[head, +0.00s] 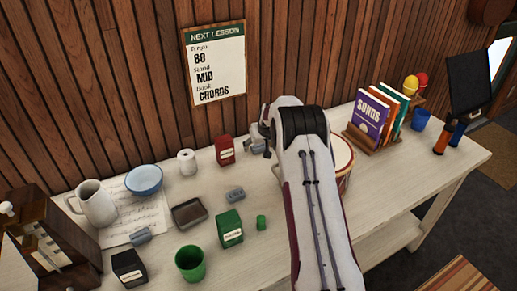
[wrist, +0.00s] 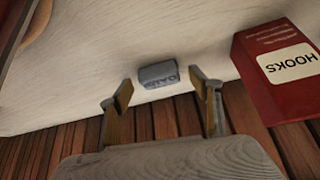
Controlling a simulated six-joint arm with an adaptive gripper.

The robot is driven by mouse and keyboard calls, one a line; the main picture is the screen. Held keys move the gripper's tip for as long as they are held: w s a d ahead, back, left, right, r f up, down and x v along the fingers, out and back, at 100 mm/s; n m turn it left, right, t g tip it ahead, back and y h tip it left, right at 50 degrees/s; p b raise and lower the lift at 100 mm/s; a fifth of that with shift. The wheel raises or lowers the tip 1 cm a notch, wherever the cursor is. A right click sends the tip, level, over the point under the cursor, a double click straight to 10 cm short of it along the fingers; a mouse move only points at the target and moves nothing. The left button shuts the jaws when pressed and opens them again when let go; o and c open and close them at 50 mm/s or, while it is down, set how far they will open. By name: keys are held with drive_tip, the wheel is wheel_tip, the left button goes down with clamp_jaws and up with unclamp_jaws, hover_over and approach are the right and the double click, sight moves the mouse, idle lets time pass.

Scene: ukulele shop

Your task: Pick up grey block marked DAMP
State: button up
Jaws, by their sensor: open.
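A small grey block (wrist: 158,74) with dark lettering lies on the pale tabletop near the wooden wall in the wrist view. Its lettering is upside down and too blurred to read surely. My gripper (wrist: 161,92) is open, with a finger toward each side of this block and nothing held. In the head view my gripper (head: 259,142) is at the back of the table, right of the red box, and that block cannot be made out clearly there. Two other grey blocks show in the head view: one (head: 236,195) mid-table and one (head: 141,236) by the sheet music.
The red HOOKS box (wrist: 284,75) stands close to the block; it also shows in the head view (head: 224,151). The wall (head: 150,80) rises behind the table. A drum (head: 345,160) is partly behind my arm. A green box (head: 229,229) and dark tray (head: 189,214) stand left.

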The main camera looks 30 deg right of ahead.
sight(259, 147)
drive_tip(key=shift+c, duration=0.3)
drive_tip(key=c, duration=1.1)
drive_tip(key=shift+r, duration=0.1)
drive_tip(key=shift+r, duration=4.95)
drive_tip(key=shift+c, duration=0.3)
